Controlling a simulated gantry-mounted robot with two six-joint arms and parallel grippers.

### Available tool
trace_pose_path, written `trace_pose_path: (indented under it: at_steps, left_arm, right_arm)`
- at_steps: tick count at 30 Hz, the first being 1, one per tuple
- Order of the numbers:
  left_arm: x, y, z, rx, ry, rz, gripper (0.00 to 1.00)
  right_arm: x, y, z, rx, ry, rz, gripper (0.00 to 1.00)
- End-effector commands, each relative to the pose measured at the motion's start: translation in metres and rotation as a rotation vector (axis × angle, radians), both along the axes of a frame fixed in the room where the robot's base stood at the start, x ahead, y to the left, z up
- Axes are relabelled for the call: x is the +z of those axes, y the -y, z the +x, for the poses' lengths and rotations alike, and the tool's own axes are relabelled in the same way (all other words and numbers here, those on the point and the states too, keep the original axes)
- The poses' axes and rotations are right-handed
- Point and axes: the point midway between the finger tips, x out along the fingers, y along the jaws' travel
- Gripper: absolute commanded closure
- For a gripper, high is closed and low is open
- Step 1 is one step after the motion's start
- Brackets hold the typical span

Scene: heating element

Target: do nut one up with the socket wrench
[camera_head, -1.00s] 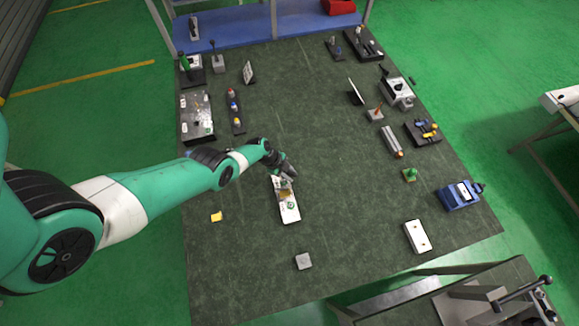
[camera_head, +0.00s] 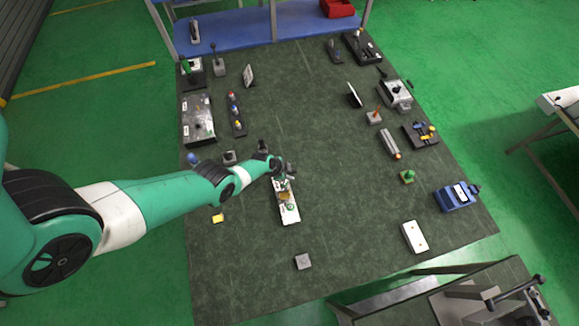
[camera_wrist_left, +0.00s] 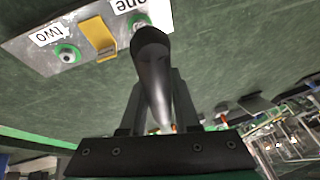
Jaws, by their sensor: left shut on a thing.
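The metal plate (camera_head: 290,214) lies on the dark table in the head view. In the left wrist view the plate (camera_wrist_left: 25,47) carries the labels "two" and "one". A nut with a green ring (camera_wrist_left: 67,54) sits beside "two". A yellow bracket (camera_wrist_left: 99,38) stands between the two places. My left gripper (camera_head: 287,172) is over the far end of the plate. In the left wrist view the left gripper (camera_wrist_left: 158,100) is shut on the black socket wrench (camera_wrist_left: 152,65). The wrench's end is at place one and mostly hides nut one; I cannot tell whether it is seated.
A small grey block (camera_head: 303,262) and a yellow piece (camera_head: 218,218) lie near the plate. A white box (camera_head: 415,237) and a blue device (camera_head: 457,197) stand on the right. Several fixtures line both table sides.

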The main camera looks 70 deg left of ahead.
Motion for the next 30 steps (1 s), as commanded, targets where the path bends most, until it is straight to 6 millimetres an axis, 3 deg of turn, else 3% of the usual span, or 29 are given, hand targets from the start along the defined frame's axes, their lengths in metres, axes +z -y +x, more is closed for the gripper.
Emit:
trace_pose_path:
  at_steps: [4,14,24,30]
  left_arm:
    - [0.001,-0.003,0.001,0.114,0.000,0.001,1.00]
    - [0.001,-0.004,0.001,0.145,0.000,0.001,1.00]
    - [0.000,-0.010,0.000,0.418,-0.001,0.002,1.00]
    - [0.001,-0.013,-0.001,0.481,0.002,0.002,1.00]
  right_arm:
    - [0.003,0.000,0.000,0.000,0.000,0.000,0.50]
    - [0.003,0.000,0.000,0.000,0.000,0.000,0.50]
    - [0.003,0.000,0.000,0.000,0.000,0.000,0.50]
    - [0.003,0.000,0.000,0.000,0.000,0.000,0.50]
